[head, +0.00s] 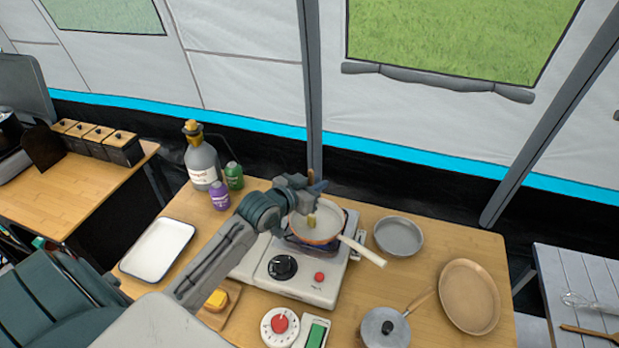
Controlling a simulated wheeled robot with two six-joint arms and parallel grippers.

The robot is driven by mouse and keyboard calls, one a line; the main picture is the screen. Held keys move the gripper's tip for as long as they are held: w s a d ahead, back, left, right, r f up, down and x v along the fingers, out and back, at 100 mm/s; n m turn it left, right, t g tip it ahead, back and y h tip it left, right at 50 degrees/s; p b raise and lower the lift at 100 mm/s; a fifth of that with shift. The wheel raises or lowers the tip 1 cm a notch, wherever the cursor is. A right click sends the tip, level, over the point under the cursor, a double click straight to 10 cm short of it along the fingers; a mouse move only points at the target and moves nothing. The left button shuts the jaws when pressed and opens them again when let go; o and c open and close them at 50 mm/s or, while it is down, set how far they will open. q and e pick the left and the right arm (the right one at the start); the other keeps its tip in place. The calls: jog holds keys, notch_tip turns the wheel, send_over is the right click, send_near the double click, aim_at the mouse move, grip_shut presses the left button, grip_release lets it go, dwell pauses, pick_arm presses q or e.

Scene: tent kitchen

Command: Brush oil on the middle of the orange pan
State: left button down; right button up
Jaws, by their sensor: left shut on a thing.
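The orange pan (328,231) has a pale inside and a cream handle that points to the lower right. It sits on the portable stove (300,276) in the middle of the table. My left gripper (312,190) is above the pan's left part, shut on a brush (311,219). The brush hangs roughly upright, its yellowish bristle end over the inside of the pan. I cannot tell whether the bristles touch the pan. No oil film can be made out. My right gripper is not in view.
A large bottle (202,163), a purple bottle (219,197) and a green bottle (234,177) stand behind my left arm. A white tray (157,246) lies left. A grey pan (398,236), a lidded pot (384,328) and a wooden plate (469,297) are right of the stove.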

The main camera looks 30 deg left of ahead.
pick_arm(q)
jog(key=shift+s+d+p, duration=0.5)
jog(key=shift+s+d, duration=0.05)
jog(key=shift+d, duration=1.65)
jog(key=shift+w+a, duration=2.25)
jog(key=shift+a, duration=1.55)
jog(key=shift+d+p, duration=1.4)
jog(key=shift+d, duration=2.8)
jog(key=w+a+b, duration=0.1)
jog(key=a, duration=0.7)
jog(key=shift+w+f, duration=0.15)
